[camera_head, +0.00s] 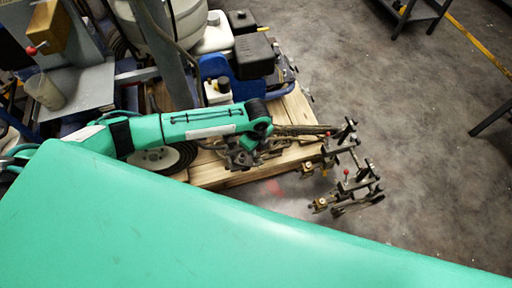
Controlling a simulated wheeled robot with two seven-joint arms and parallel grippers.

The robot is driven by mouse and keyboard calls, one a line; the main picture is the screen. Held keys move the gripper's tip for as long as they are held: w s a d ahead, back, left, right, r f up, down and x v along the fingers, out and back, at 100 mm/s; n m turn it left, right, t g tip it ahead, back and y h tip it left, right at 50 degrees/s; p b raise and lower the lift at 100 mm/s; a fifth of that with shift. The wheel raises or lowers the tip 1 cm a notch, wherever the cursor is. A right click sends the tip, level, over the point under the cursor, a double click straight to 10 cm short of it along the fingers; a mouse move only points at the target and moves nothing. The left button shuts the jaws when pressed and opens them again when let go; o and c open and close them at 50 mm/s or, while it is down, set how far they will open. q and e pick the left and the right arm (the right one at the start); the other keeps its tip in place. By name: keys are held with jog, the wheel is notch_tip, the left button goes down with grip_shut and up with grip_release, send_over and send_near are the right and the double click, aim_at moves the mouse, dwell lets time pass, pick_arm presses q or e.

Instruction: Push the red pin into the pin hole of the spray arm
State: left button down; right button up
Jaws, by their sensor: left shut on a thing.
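The spray arm (340,151) reaches out to the right past the pallet edge, with dark rods, clamps and brass-coloured fittings. A small red-topped pin (346,172) stands up on the outer bracket. Whether it sits in a hole is too small to tell. My left arm comes in from the left, and my left gripper (243,160) points down over the pallet beside the inner end of the spray arm, well left of the red-topped pin. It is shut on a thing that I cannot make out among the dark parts. My right gripper is not in view.
The striper's engine (254,55) and a white container (213,36) stand behind my left arm. A wooden pallet (210,176) lies beneath. A wide green surface, mine by its colour, hides the foreground. The grey floor (430,150) on the right is mostly clear.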

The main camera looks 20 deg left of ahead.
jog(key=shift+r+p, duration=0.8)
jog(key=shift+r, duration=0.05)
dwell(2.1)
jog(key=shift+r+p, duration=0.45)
jog(key=shift+p, duration=0.05)
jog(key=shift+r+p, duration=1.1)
dwell(3.4)
